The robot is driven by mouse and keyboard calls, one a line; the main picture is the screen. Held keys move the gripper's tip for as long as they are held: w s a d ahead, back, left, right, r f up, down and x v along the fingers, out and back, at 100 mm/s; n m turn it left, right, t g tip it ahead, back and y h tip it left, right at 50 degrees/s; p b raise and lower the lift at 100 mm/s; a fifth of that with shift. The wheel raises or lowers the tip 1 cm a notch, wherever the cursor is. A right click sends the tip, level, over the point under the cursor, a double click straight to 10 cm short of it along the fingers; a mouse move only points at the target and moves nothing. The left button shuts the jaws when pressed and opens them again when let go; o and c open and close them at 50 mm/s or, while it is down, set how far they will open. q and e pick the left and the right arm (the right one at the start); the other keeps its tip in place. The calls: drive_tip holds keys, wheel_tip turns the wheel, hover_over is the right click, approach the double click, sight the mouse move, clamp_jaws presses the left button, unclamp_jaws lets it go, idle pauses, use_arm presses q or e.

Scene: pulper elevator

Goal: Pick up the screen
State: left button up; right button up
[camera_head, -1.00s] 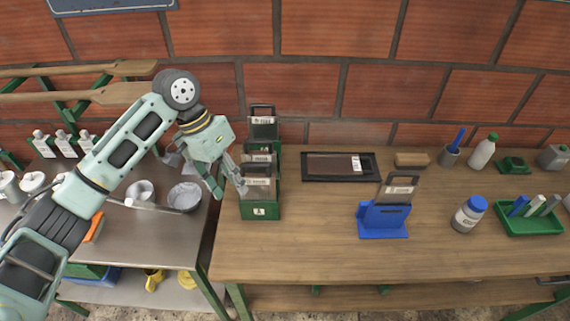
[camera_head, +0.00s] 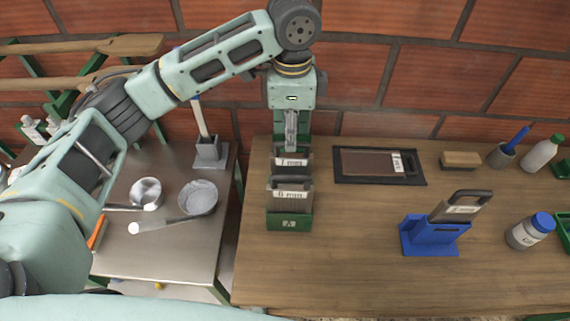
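A green rack (camera_head: 289,222) stands at the left end of the wooden table. It holds dark screens in a row, a front one labelled 6 mm (camera_head: 290,204) and one behind it labelled 7 mm (camera_head: 291,170). My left gripper (camera_head: 291,147) points down at the back of the rack, behind the 7 mm screen. My arm covers the rearmost part of the rack, and the fingers are seen edge-on, so I cannot tell whether they are open or hold anything. My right gripper is not in view.
A dark panel lies in a black tray (camera_head: 423,183) on the table. A brush (camera_head: 460,160), a cup (camera_head: 501,157) and bottles (camera_head: 541,153) are at the right. A metal bench (camera_head: 160,265) with pans stands left. The table's front middle is clear.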

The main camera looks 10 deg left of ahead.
sight(292, 155)
use_arm(q)
drive_tip(key=shift+f, duration=0.5)
drive_tip(key=f+p, duration=0.1)
drive_tip(key=f, duration=0.1)
drive_tip(key=s+d+f+p, duration=0.1)
drive_tip(key=shift+s+f+p, duration=0.1)
drive_tip(key=shift+f+p, duration=0.15)
drive_tip(key=shift+p, duration=0.1)
drive_tip(key=shift+a+f, duration=0.25)
drive_tip(key=shift+f, duration=1)
drive_tip(key=shift+w+f, duration=0.25)
drive_tip(key=shift+f, duration=0.05)
drive_tip(key=shift+s+r, duration=0.1)
drive_tip(key=c, duration=0.3)
clamp_jaws()
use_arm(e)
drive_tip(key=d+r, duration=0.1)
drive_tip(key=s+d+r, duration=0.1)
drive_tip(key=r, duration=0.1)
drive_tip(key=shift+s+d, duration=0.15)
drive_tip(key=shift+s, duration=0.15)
